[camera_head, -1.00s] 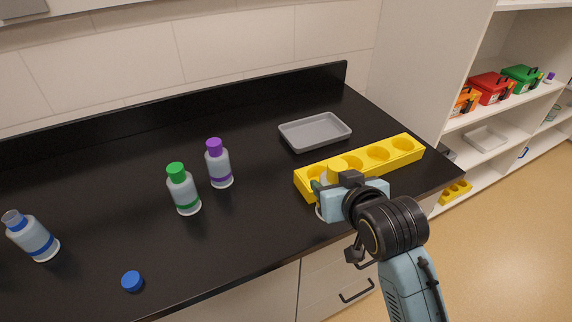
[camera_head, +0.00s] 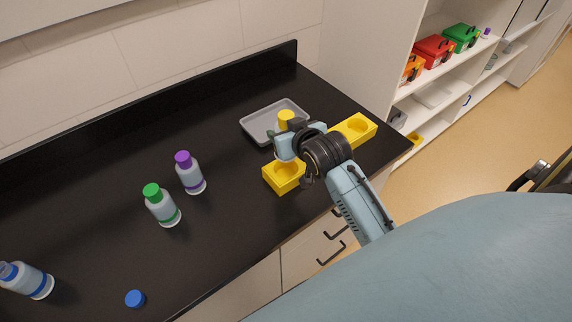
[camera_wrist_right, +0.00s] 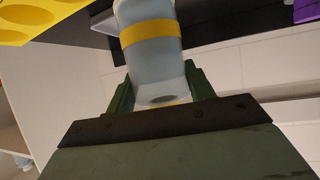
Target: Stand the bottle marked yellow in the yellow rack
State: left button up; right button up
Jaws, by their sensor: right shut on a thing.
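My right gripper (camera_head: 287,140) is shut on the yellow-marked bottle, whose yellow cap (camera_head: 286,119) shows above the jaws in the head view. In the right wrist view the bottle's pale body with its yellow band (camera_wrist_right: 151,33) sits between the fingers (camera_wrist_right: 160,90). The yellow rack (camera_head: 280,186) lies on the black counter; the gripper and wrist hide its middle. An empty round hole shows at its left end and another at its right end. The bottle appears above the rack; its exact height is unclear. The rack also shows in the wrist view (camera_wrist_right: 62,8). My left gripper is not seen.
A grey tray (camera_head: 256,130) lies behind the rack. A purple-capped bottle (camera_head: 189,174) and a green-capped bottle (camera_head: 162,206) stand to the left. A blue-banded bottle (camera_head: 24,280) and a loose blue cap (camera_head: 135,298) are at the front left.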

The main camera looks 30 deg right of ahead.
aim_at(290, 161)
notch_tip(290, 161, down, 9)
jog(key=shift+f+b, duration=0.15)
jog(key=shift+b, duration=0.2)
jog(key=shift+f, duration=0.15)
jog(key=o, duration=1.1)
jog(key=shift+s, duration=0.1)
jog(key=v, duration=1.2)
